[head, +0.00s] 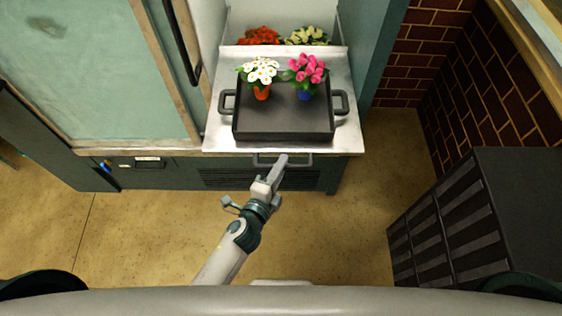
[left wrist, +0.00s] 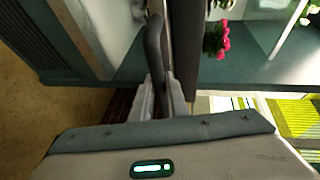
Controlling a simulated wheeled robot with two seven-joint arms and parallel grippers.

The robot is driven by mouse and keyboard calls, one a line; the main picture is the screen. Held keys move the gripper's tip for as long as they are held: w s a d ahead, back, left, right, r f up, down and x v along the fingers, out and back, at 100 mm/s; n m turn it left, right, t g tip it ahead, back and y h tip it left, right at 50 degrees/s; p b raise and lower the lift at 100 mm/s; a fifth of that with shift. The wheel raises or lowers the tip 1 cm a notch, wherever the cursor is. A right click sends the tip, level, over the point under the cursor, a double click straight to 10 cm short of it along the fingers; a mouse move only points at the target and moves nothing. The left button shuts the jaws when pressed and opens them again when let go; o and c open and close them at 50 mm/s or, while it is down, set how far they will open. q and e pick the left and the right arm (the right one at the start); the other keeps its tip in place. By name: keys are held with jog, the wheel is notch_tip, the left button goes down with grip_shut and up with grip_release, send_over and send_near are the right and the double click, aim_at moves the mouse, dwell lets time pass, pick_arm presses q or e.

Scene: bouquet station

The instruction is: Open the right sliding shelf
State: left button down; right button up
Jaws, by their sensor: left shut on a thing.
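The right sliding shelf (head: 348,138) is a pale metal surface in the head view, with its front edge roughly level with the wooden counter edge to its left. A dark bar handle (head: 303,161) sits below that front edge. My left gripper (head: 281,162) reaches up to the handle and is shut on it. In the left wrist view the handle (left wrist: 154,45) runs down between the fingers of the left gripper (left wrist: 161,100). The fingers hide part of the handle. My right gripper is in neither view.
A dark tray (head: 285,136) stands on the shelf, with a white-flowered orange pot (head: 262,92) and a pink-flowered blue pot (head: 304,94). Red (head: 262,35) and cream (head: 307,36) flowers stand behind. A dark slatted crate (head: 470,225) stands at right. Floor before the shelf is clear.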

pick_arm(q)
jog(key=c, duration=1.7)
grip_release()
jog(key=shift+s, duration=0.15)
jog(key=shift+b+v, duration=2.1)
jog(key=shift+v, duration=6.5)
